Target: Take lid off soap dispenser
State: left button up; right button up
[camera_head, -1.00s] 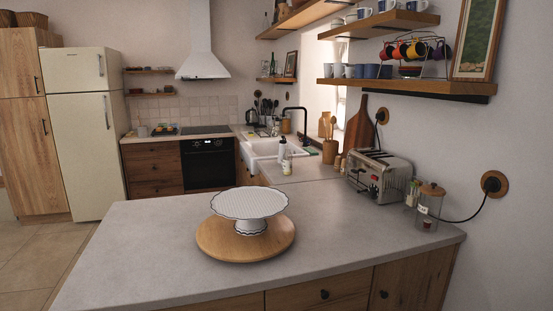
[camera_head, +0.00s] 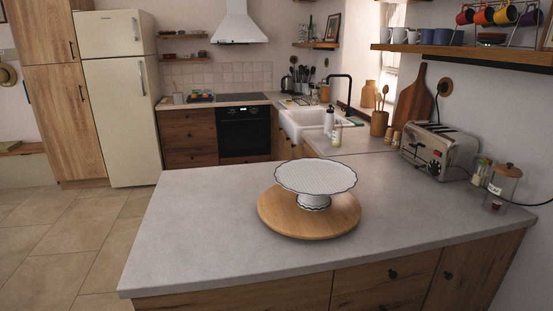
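A white bottle with a dark top (camera_head: 329,121) stands upright by the sink on the far part of the counter. A smaller pale bottle (camera_head: 337,133) stands just right of it and nearer to me. Either may be the soap dispenser; both are too small to make out a lid clearly. Neither of my grippers shows in the head view.
A grey counter (camera_head: 215,215) lies in front, with a white cake stand (camera_head: 315,177) on a round wooden board (camera_head: 285,217). A toaster (camera_head: 440,150) and glass jar (camera_head: 502,185) stand right. The white sink (camera_head: 300,122) is behind. Open tiled floor (camera_head: 60,235) lies left.

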aim_at(329, 118)
jog(key=i+j+u, duration=0.1)
jog(key=j+u, duration=0.4)
jog(key=i+j+u, duration=0.2)
jog(key=u, duration=0.25)
jog(key=i+j+u, duration=0.2)
jog(key=j+u, duration=0.15)
jog(key=u, duration=0.15)
jog(key=i+j+u, duration=0.15)
jog(key=i+u, duration=0.15)
jog(key=u, duration=0.15)
jog(key=i+j+u, duration=0.2)
jog(key=i, duration=0.2)
jog(key=i+j+u, duration=0.25)
jog(key=i, duration=0.15)
jog(key=i+l+z, duration=0.15)
jog(key=i+z, duration=1.2)
jog(key=i+l+z, duration=0.15)
jog(key=i+z, duration=0.15)
jog(key=i, duration=0.55)
jog(key=i+z, duration=0.3)
jog(key=i, duration=0.55)
jog(key=i+z, duration=0.2)
jog(key=i, duration=0.25)
jog(key=i+z, duration=0.2)
jog(key=i, duration=0.25)
jog(key=i+j+z, duration=0.2)
jog(key=i, duration=0.25)
jog(key=i+j+z, duration=0.2)
jog(key=i, duration=0.25)
